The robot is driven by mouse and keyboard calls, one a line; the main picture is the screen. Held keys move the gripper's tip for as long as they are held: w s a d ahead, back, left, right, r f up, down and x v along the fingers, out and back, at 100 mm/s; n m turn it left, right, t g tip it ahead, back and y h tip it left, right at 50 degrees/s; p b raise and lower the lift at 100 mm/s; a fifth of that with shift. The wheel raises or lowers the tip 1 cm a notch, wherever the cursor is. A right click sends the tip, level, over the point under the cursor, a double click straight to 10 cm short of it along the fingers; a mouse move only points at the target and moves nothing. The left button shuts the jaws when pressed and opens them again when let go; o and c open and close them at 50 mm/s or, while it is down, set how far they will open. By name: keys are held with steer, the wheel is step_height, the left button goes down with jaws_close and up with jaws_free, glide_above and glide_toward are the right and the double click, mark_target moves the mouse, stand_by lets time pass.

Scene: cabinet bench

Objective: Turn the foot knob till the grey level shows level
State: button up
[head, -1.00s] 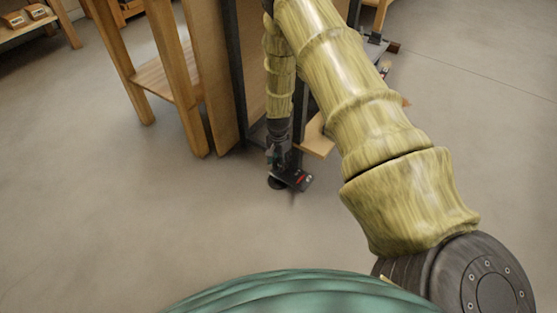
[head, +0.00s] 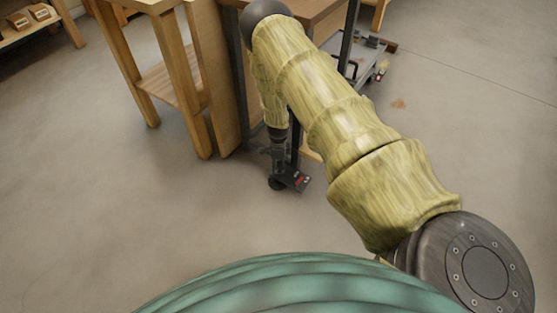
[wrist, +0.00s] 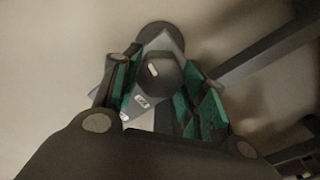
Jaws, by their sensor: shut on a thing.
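My gripper (head: 276,160) points down near the floor at the foot of the bench. In the wrist view its teal-padded fingers stand on both sides of a dark round knob (wrist: 160,74) with a short white mark, and they are shut on it. A dark round foot pad (wrist: 162,34) shows beyond the knob, and it also shows on the floor in the head view (head: 276,184). A dark plate with red and white marks (head: 297,180) lies beside the gripper. I cannot make out the grey level or its reading in either view.
A dark bench leg (wrist: 265,50) runs close to the right of the gripper in the wrist view. A wooden table (head: 165,80) stands to the left. A low grey platform (head: 368,62) lies behind my arm. Open floor (head: 120,220) is at front left.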

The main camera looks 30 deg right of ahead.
steer(key=shift+w+r+m+p, duration=0.1)
steer(key=shift+m+p, duration=0.35)
steer(key=shift+m, duration=0.75)
steer(key=o, duration=1)
steer(key=shift+o, duration=0.2)
step_height(320, 180, up, 12)
